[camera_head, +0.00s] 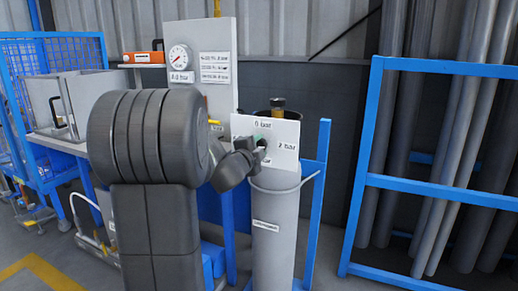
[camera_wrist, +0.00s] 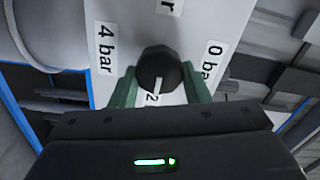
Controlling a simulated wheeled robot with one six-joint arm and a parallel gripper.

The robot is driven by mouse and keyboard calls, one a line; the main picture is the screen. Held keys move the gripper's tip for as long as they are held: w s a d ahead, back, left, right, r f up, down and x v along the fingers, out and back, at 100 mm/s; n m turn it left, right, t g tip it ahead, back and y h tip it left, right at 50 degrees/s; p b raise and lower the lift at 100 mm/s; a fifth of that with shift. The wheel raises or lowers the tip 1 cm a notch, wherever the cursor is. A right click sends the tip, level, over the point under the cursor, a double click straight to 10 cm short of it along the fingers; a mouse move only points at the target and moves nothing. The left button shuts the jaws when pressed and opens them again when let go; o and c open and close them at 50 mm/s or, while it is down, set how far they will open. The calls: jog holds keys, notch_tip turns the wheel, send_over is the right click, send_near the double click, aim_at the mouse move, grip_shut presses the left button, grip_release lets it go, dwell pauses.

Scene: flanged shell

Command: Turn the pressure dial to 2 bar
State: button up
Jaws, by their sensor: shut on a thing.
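The pressure dial is a round black knob with a white pointer line (camera_wrist: 155,68) on a pale plate (camera_wrist: 205,20). In the wrist view its line points down the picture toward the label with a 2, which is partly hidden by my gripper. The label 4 bar is at left, 0 bar at right, and one at the top is cut off. My gripper (camera_wrist: 158,80) is shut on the dial, one green finger on each side. In the head view the plate (camera_head: 287,135) shows 2 bar at right; my gripper (camera_head: 262,144) covers most of the dial.
A round gauge (camera_head: 180,57) sits on a white panel (camera_head: 222,100) behind my arm; its needle is too small to read. A grey cylinder (camera_head: 270,240) stands below the plate. A blue rack (camera_head: 440,185) with grey pipes stands at right.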

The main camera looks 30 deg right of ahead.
jog(key=o, duration=1)
jog(key=p+v, duration=0.1)
jog(key=v, duration=1.3)
jog(key=shift+d, duration=0.1)
jog(key=x, duration=1.3)
jog(key=shift+w+d+b, duration=0.25)
jog(key=shift+d+b, duration=0.05)
jog(key=shift+b, duration=0.1)
